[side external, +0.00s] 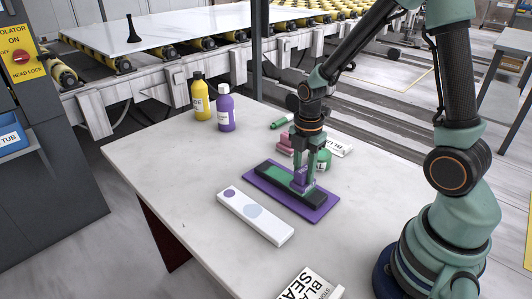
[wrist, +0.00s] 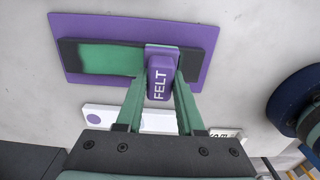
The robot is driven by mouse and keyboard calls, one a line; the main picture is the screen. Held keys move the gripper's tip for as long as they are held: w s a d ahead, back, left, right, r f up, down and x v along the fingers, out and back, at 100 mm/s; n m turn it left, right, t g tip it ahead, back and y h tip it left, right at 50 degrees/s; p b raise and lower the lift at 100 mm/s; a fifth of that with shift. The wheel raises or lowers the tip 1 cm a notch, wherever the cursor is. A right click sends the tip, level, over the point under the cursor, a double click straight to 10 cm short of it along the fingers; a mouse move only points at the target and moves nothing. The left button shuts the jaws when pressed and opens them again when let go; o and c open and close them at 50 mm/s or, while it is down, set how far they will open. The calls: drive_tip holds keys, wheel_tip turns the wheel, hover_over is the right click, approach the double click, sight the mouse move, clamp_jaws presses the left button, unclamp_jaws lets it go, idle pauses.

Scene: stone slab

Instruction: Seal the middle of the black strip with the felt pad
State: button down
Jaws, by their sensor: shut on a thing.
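A black strip (side external: 318,199) lies on a purple mat (side external: 256,184) on the stone slab. A green coat covers part of the strip; in the wrist view the strip (wrist: 192,64) is green from near its left end to the pad, and black at both ends. My gripper (side external: 304,176) is shut on the purple felt pad (wrist: 159,82), lettered FELT. The pad is over the strip, right of centre in the wrist view, and appears to touch it. The strip under the pad is hidden. The fingers grip the pad's two sides.
A white tray (side external: 270,229) with a purple and a pale blue spot lies in front of the mat. Yellow (side external: 200,98) and purple (side external: 225,112) bottles stand behind. A green marker (side external: 282,121), a pink block (side external: 285,143) and a white box (side external: 340,147) lie beyond the mat.

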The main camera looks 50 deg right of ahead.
sight(304, 170)
drive_tip(key=shift+w, duration=0.1)
drive_tip(key=shift+w, duration=0.3)
drive_tip(key=shift+s+f, duration=0.35)
drive_tip(key=shift+s, duration=0.25)
drive_tip(key=shift+w+r, duration=0.15)
drive_tip(key=shift+r, duration=1)
drive_tip(key=shift+w+r, duration=0.1)
drive_tip(key=shift+r, duration=1.9)
drive_tip(key=shift+r, duration=1.5)
